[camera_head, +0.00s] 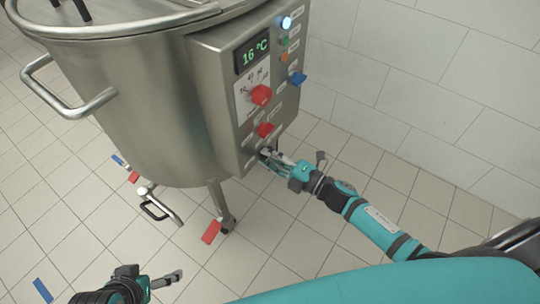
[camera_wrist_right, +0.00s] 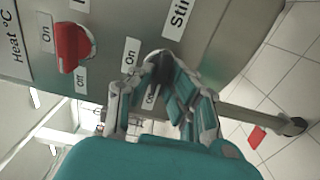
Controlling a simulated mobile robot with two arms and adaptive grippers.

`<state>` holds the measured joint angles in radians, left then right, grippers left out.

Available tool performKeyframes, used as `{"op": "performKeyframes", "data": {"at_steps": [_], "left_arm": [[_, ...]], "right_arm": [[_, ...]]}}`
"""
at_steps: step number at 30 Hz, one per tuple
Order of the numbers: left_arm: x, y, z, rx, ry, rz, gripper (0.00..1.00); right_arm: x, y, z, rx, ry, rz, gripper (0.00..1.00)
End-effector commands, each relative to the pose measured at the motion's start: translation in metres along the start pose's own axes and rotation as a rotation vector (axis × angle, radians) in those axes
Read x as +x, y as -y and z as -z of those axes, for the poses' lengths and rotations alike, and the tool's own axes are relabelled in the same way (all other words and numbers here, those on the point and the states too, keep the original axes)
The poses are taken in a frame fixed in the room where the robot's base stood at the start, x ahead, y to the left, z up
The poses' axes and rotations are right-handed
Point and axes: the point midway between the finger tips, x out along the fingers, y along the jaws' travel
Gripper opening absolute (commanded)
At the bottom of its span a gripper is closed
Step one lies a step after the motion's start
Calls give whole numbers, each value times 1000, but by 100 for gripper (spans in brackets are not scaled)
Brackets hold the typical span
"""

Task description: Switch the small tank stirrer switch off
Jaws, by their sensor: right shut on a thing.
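The steel tank (camera_head: 150,100) carries a control box (camera_head: 215,85) on its right side. The stirrer switch (camera_wrist_right: 160,66) is a dark knob low on this box, beside a label starting "Sti" and between "On" and "Off" labels. My right gripper (camera_head: 268,156) is at the box's lower edge, its fingers closed around this knob, as the right wrist view (camera_wrist_right: 160,82) also shows. The fingers hide much of the knob, so its exact setting is unclear. My left gripper (camera_head: 168,280) is low in the head view, away from the tank; its opening is unclear.
A red heat switch (camera_wrist_right: 70,47) sits beside the stirrer switch; it also shows in the head view (camera_head: 265,130). A tank leg (camera_head: 221,207) stands below.

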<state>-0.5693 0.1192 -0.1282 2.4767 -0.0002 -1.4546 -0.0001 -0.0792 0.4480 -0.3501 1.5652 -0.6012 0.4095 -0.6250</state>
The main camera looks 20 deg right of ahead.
Motion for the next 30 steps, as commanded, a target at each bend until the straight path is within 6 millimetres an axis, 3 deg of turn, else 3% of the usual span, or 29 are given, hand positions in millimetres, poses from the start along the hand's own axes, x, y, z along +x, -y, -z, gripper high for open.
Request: {"op": "performKeyframes", "data": {"at_steps": [1,6,17,30], "left_arm": [[0,0,0,0,0,0,100],[0,0,0,0,0,0,100],[1,-1,0,0,0,-3,100],[0,0,0,0,1,-1,100]], "right_arm": [[-1,2,1,-3,-2,3,15],[0,1,1,-2,-1,2,35],[-8,2,0,0,-1,3,35],[-95,2,1,0,-1,6,35]]}}
